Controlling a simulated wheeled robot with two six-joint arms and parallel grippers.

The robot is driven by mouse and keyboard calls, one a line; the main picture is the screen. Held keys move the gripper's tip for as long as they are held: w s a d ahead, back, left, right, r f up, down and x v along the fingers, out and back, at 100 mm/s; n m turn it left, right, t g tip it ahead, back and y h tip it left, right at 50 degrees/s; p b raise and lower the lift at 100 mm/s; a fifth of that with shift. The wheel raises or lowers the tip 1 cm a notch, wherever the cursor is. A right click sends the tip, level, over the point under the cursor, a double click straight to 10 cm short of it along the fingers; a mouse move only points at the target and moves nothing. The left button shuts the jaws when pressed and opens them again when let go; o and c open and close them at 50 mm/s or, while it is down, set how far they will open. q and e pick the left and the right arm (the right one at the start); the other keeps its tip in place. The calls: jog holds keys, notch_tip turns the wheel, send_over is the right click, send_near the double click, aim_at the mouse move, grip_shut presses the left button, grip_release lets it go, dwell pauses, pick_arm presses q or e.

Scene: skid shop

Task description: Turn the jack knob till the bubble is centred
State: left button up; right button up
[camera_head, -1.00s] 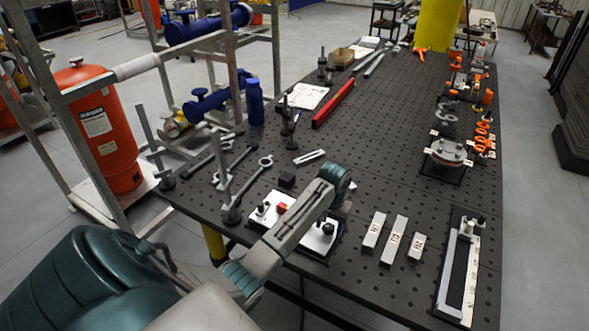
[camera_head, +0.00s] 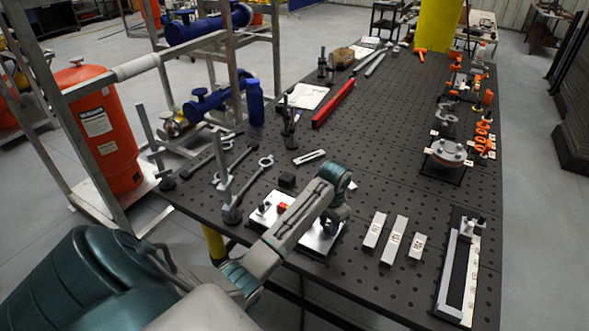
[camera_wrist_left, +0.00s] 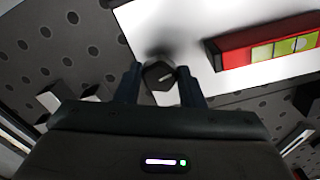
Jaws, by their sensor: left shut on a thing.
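A white plate (camera_head: 312,240) lies near the table's front edge, with several dark knobs on it. A small red level (camera_head: 282,207) sits on the plate. My left gripper (camera_head: 332,222) is over the plate's right end, pointing down. My arm hides part of the plate. My right gripper is not in view.
Three pale bars (camera_head: 394,240) lie right of the plate, and a long framed fixture (camera_head: 462,265) lies beyond them. A small black block (camera_head: 287,180) and a grey stand (camera_head: 232,212) are close behind and left. The middle of the perforated table is mostly clear.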

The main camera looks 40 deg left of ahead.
pick_arm(q)
jog(key=shift+s+d+f, duration=0.15)
jog(key=shift+d+f, duration=0.05)
jog(key=shift+f, duration=0.1)
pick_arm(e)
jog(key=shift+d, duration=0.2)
pick_arm(q)
jog(key=o, duration=0.9)
jog(key=shift+o, duration=0.3)
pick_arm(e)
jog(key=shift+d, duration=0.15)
pick_arm(q)
jog(key=shift+o, duration=0.3)
jog(key=shift+w+r, duration=0.1)
jog(key=shift+w, duration=0.1)
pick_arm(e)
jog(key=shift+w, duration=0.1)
pick_arm(q)
jog(key=shift+o, duration=0.8)
jog(key=shift+a, duration=0.1)
jog(key=shift+r, duration=0.15)
